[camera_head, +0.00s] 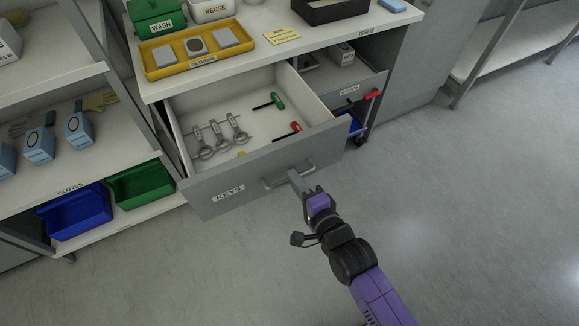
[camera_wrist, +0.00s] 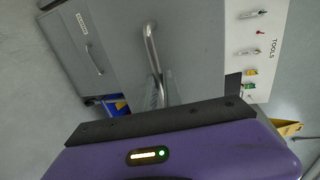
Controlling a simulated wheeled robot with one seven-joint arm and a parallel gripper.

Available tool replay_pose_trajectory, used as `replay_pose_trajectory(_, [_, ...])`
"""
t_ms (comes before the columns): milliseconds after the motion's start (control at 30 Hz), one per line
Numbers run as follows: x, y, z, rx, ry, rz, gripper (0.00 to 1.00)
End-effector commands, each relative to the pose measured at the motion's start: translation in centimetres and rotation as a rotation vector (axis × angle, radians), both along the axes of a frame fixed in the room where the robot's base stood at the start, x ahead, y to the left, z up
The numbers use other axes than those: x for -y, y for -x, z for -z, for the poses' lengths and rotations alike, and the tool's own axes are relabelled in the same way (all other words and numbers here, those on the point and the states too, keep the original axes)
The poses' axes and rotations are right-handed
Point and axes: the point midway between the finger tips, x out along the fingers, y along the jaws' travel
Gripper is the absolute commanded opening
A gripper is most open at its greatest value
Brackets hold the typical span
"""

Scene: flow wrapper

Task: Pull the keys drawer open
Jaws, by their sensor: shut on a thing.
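The grey drawer labelled KEYS (camera_head: 230,196) stands well out from the cabinet, and its white inside shows. In it lie several grey ring-ended tools (camera_head: 220,138), a green-handled key (camera_head: 275,101) and a red-handled key (camera_head: 292,130). The drawer's metal bar handle (camera_head: 277,182) is on its front. My gripper (camera_head: 297,180) is shut on the handle from the front.
A yellow tray (camera_head: 170,67) sits on the counter. Shelves with blue (camera_head: 75,212) and green (camera_head: 140,187) bins stand left. The floor in front is clear.

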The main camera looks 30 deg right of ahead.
Motion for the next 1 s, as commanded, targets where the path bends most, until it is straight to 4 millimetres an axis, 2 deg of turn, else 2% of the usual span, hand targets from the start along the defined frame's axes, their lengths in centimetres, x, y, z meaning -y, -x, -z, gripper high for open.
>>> replay_pose_trajectory(200, [-0.07,0.89,0.11,-0.003,-0.001,-0.002,0.0])
replay_pose_trajectory(533, [-0.06,0.93,0.15,-0.003,0.0,-0.002,0.0])
replay_pose_trajectory(567, [-0.06,0.93,0.15,-0.003,0.0,-0.002,0.13])
replay_pose_trajectory(667, [-0.06,0.91,0.13,-0.002,0.0,-0.001,0.32])
replay_pose_trajectory(1000, [-0.02,1.08,0.03,-0.001,0.0,-0.001,0.32])
